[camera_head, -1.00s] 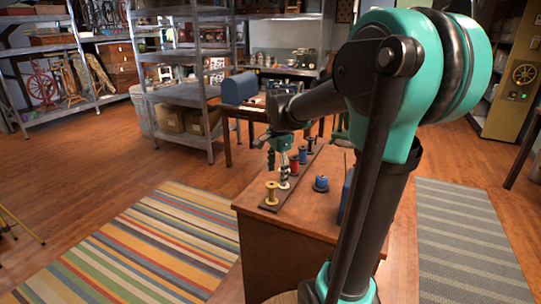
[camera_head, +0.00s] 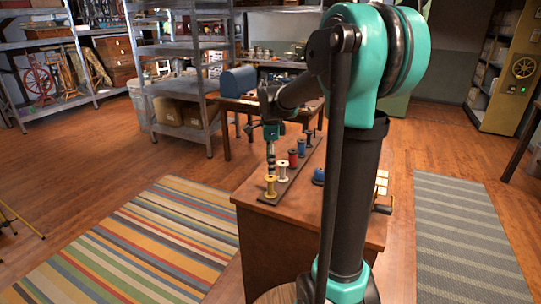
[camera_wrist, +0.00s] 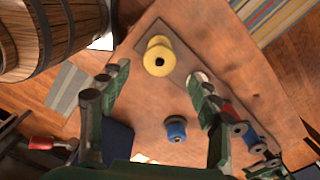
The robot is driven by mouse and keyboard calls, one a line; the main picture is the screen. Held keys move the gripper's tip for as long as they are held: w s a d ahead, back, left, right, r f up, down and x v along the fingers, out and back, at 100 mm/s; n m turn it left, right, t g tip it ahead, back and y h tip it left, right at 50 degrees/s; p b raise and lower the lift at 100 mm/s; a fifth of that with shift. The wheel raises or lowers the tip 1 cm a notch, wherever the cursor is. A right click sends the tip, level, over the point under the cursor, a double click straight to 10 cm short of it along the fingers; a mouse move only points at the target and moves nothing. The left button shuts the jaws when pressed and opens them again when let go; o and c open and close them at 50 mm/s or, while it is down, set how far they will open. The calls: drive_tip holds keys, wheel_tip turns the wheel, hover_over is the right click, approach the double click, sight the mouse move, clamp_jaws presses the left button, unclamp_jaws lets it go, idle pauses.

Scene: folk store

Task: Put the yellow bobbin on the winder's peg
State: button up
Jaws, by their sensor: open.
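The yellow bobbin (camera_head: 270,187) stands upright at the near end of a dark strip (camera_head: 265,199) on the wooden table. In the wrist view the yellow bobbin (camera_wrist: 158,58) is seen from above with a dark centre hole. My gripper (camera_head: 270,160) points down over the strip; in the wrist view its open, empty fingers (camera_wrist: 157,78) spread to either side, with the yellow bobbin just beyond the fingertips. A blue bobbin (camera_head: 319,176) stands alone on the table, also in the wrist view (camera_wrist: 175,128). I cannot make out the winder's peg; my arm hides part of the tabletop.
White (camera_head: 282,171), red (camera_head: 292,158) and blue (camera_head: 301,147) bobbins stand in line behind the yellow one. A dark-handled object (camera_head: 383,208) is at the table's right edge. A wooden barrel (camera_wrist: 50,35) shows in the wrist view. A striped rug (camera_head: 150,240) lies left of the table.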

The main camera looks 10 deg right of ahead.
drive_tip(key=shift+f, duration=2.65)
drive_tip(key=c, duration=0.7)
drive_tip(key=shift+c, duration=0.2)
drive_tip(key=shift+c, duration=0.4)
